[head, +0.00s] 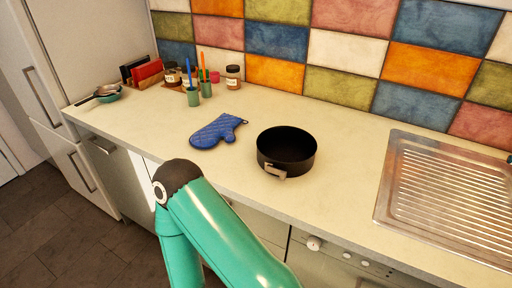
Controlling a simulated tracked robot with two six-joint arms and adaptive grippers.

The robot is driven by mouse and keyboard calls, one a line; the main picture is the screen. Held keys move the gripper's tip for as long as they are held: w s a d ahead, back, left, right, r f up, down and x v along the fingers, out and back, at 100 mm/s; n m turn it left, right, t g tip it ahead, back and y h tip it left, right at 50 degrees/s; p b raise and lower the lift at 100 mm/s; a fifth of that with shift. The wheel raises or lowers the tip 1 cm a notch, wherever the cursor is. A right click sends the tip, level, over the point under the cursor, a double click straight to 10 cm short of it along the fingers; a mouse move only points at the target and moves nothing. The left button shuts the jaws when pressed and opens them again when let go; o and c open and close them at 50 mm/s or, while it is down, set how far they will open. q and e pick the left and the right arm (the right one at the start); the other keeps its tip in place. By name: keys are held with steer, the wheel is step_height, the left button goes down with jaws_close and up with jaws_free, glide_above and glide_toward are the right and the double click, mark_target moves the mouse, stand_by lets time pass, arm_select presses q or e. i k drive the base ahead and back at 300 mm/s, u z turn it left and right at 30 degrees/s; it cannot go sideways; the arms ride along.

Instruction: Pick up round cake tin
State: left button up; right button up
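The round cake tin (287,151) is black and stands upright on the pale countertop, near the middle of the head view. A light metal clasp shows on its front side. The tin looks empty inside. A green arm of mine with a dark joint cap rises from the bottom, in front of the counter and left of the tin. Nothing touches the tin.
A blue oven mitt (217,131) lies left of the tin. A metal drainboard (450,195) is at the right. Spice jars (233,77), green cups (206,88) and a small pan (107,94) stand at the back left. The tiled wall (346,55) bounds the back. Counter around the tin is clear.

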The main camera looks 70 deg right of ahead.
mark_target(292, 149)
steer(key=u, duration=1.15)
steer(key=i, duration=0.15)
steer(key=z, duration=2.55)
steer(key=k, duration=0.5)
steer(key=z, duration=0.2)
steer(key=i, duration=0.3)
